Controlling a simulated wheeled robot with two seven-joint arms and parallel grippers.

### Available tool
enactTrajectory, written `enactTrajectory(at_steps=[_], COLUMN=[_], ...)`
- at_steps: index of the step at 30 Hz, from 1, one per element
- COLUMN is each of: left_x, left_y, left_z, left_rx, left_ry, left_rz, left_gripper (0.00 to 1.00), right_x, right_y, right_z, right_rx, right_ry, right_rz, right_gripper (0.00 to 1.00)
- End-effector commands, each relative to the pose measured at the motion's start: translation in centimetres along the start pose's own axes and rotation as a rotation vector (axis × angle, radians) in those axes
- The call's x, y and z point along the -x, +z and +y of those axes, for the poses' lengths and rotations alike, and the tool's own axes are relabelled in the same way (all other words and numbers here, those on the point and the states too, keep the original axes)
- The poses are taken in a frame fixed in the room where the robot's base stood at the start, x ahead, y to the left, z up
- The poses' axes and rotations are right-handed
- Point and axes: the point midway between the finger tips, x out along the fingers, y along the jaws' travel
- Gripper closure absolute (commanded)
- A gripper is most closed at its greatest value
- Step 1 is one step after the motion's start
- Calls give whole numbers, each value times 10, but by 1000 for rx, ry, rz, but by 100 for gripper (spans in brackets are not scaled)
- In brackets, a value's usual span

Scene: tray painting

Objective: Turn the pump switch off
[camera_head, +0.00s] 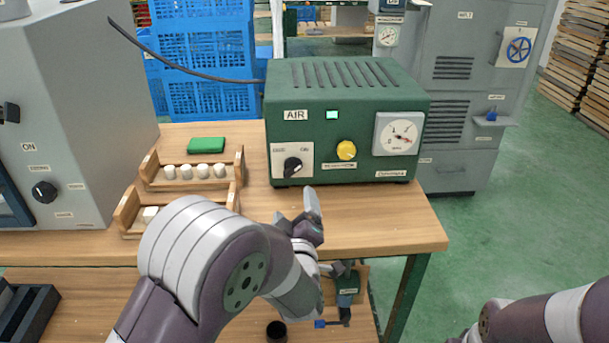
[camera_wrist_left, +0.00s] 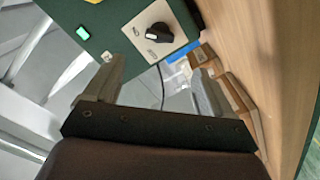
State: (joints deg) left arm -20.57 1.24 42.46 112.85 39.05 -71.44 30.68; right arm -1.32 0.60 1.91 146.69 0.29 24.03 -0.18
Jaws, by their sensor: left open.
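The green air pump box (camera_head: 350,80) stands on the wooden bench. Its switch is a black knob (camera_head: 292,167) on a pale plate at the front left, its handle slanting toward the upper right. The green lamp (camera_head: 332,115) above is lit. My left gripper (camera_head: 302,212) is in front of and below the switch, apart from it. In the left wrist view, the knob (camera_wrist_left: 158,36) shows beyond the open, empty fingers (camera_wrist_left: 155,88), near the top. My right arm shows at the lower right of the head view; its gripper is out of frame.
A yellow knob (camera_head: 346,150) and a gauge (camera_head: 398,134) are right of the switch. Wooden racks (camera_head: 190,178) with white pieces and a green block (camera_head: 206,145) stand to the left. A grey cabinet (camera_head: 75,110) is at far left. Bare bench lies right of my gripper.

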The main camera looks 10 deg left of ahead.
Motion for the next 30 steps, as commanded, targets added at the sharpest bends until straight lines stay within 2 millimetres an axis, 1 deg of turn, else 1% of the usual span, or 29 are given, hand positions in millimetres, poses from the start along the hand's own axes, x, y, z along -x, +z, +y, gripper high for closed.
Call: enactTrajectory(at_steps=[2, 5, 9, 12, 15, 19, 26, 27, 29, 30], left_x=[-12, -36, -73, -95, -111, -121, -123, -123, -122, -122], left_y=[-2, -2, -2, -1, -1, -1, -2, -2, -2, -2], left_z=[0, 0, -1, 0, 0, 1, 1, 1, 1, 1], left_rx=[1, 0, -1, -2, -3, -3, -3, -3, -3, -3], left_ry=[-1, -1, -2, -2, -1, 0, 0, 0, 0, 0], left_rz=[4, 5, 3, 2, 0, -2, -1, -1, -2, -2], left_gripper=[16, 16, 16, 16, 16, 16, 16, 19, 39, 52], right_x=[1, -1, -3, -4, -5, -5, -5, -5, -5, -5], right_y=[0, 0, 0, 0, 1, 1, 1, 1, 1, 1], right_z=[0, 0, 0, 0, 0, 0, 0, 0, 0, 0], right_rx=[0, 0, 0, 0, 0, 0, 0, 0, 0, 0], right_ry=[0, 0, 0, 0, 0, 0, 0, 0, 0, 0], right_rz=[0, 0, 0, 0, 0, 0, 0, 0, 0, 0], right_gripper=[57, 57, 57, 57, 57, 57, 57, 57, 57, 57])
